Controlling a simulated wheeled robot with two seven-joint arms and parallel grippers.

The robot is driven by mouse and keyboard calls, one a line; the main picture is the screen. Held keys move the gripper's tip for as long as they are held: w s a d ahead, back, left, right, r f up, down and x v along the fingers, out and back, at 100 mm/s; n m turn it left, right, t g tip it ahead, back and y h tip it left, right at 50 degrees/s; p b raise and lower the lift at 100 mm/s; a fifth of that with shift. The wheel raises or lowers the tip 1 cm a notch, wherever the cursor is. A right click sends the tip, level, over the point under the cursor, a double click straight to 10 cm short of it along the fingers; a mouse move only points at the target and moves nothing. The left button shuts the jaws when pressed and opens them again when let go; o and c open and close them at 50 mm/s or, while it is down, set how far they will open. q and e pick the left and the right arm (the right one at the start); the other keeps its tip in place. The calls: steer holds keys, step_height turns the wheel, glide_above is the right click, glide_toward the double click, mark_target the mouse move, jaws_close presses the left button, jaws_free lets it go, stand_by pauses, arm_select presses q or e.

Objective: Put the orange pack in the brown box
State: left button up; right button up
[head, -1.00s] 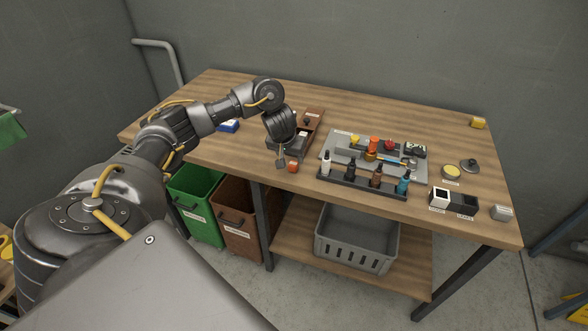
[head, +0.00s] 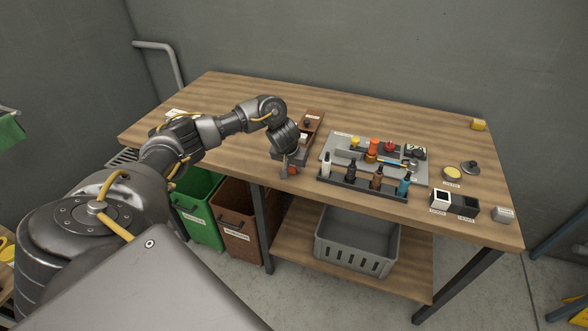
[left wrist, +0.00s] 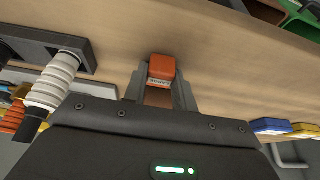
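The small orange pack (head: 293,170) is at the front edge of the table, mostly hidden by my left gripper (head: 288,170) in the head view. In the left wrist view the orange pack (left wrist: 161,68) shows a pale label and sits between the two fingers of my left gripper (left wrist: 160,85). The fingers are apart, one on each side; I cannot tell whether they touch it. A brown open box (head: 238,228) with a label stands under the table's left part, right of a green one. A smaller brown container (head: 315,119) is on the tabletop behind the gripper. My right gripper is not in view.
A dark rack of bottles (head: 350,187) and a grey tray (head: 330,150) of parts stand right of my left gripper. The green box (head: 200,212) is under the table. A grey crate (head: 355,255) sits on the lower shelf.

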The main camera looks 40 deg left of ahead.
arm_select(q)
steer(key=c, duration=0.3)
